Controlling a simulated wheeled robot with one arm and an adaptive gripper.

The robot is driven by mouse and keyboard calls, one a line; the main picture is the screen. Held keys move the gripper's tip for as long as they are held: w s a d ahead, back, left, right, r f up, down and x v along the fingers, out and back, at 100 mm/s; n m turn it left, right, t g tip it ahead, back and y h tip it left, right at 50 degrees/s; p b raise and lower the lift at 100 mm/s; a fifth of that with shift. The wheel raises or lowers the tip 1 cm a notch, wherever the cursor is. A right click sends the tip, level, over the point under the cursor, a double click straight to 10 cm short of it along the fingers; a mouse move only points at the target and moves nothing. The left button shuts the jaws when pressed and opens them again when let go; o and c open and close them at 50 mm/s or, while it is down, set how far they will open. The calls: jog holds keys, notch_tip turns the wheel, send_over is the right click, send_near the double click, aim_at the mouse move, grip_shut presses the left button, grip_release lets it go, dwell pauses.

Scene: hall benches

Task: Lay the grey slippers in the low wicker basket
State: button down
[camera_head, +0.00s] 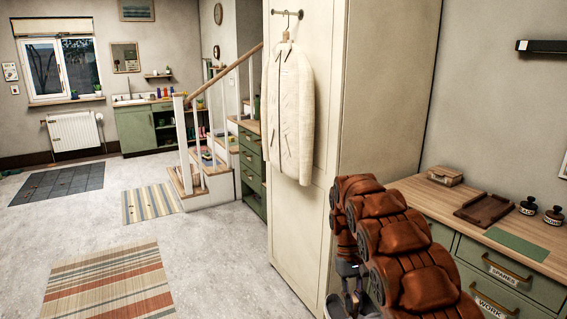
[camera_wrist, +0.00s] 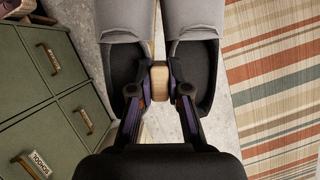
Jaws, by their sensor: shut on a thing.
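The grey slippers (camera_wrist: 125,50) hang side by side in the wrist view, with dark insides and their open heels toward me. A tan wooden-looking piece (camera_wrist: 159,82) sits between them. My gripper (camera_wrist: 160,88) is shut on this middle piece, its fingers between the two heels, and the slippers are held above the floor. In the head view, a part of the slippers (camera_head: 335,306) shows at the bottom edge below my brown arm, which hides much of my gripper.
A green drawer cabinet (camera_head: 510,280) with a wooden top stands at right, bearing a brown tray (camera_head: 485,209), a small box (camera_head: 445,176) and two dark jars. A tall cream wardrobe (camera_head: 385,90) with a hanging jacket (camera_head: 289,110) stands beside it. Open floor and a striped rug (camera_head: 110,283) lie left.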

jog(key=shift+s+r+m+y+p, duration=0.2)
jog(key=shift+r+m+p, duration=0.2)
jog(key=shift+r+p, duration=0.65)
jog(key=shift+s+r+m+y+p, duration=0.2)
jog(key=shift+r+m+p, duration=0.2)
jog(key=shift+r+p, duration=0.65)
jog(key=shift+s+r+m+y+p, duration=0.15)
jog(key=shift+r+m+p, duration=0.25)
jog(key=shift+r+p, duration=0.65)
jog(key=shift+a+f+p, duration=0.1)
jog(key=shift+f+p, duration=0.2)
jog(key=shift+s, duration=0.1)
